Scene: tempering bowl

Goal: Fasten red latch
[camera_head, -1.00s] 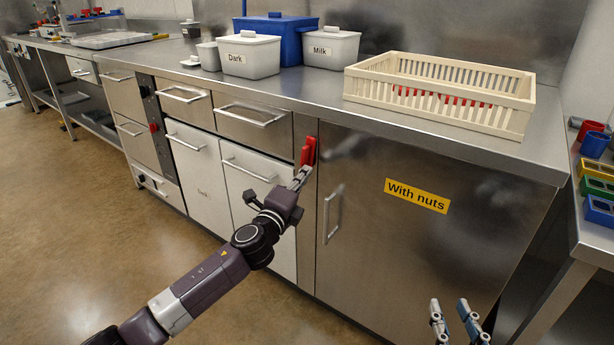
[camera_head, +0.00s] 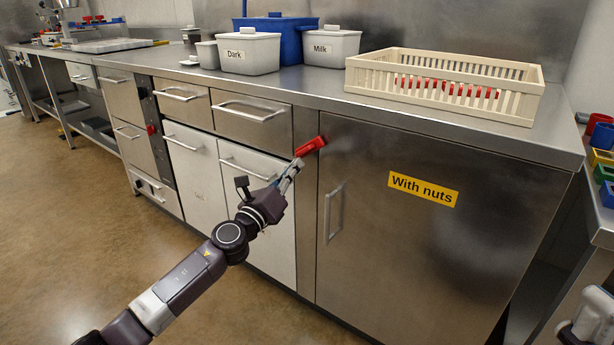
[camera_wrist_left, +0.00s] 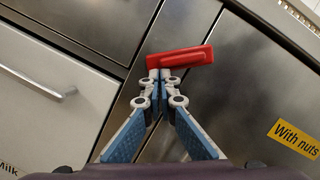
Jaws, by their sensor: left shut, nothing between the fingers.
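The red latch (camera_head: 310,146) sits at the upper left corner of the steel door labelled "With nuts" (camera_head: 390,240). It is turned close to level, its right end a little higher, and reaches from the post across the door's edge. My left gripper (camera_head: 295,169) is shut and empty, its fingertips just below the latch's left part. In the left wrist view, the closed fingertips (camera_wrist_left: 160,76) meet or nearly meet the underside of the latch (camera_wrist_left: 181,57). A grey piece at the lower right edge seems part of my right arm; its fingers are not clear.
The door handle (camera_head: 333,212) stands out right of my left forearm. White drawers and bins lie to the left. On the counter stand a cream slatted crate (camera_head: 445,80), a "Dark" tub (camera_head: 249,53), a "Milk" tub (camera_head: 331,47) and a blue box (camera_head: 274,24).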

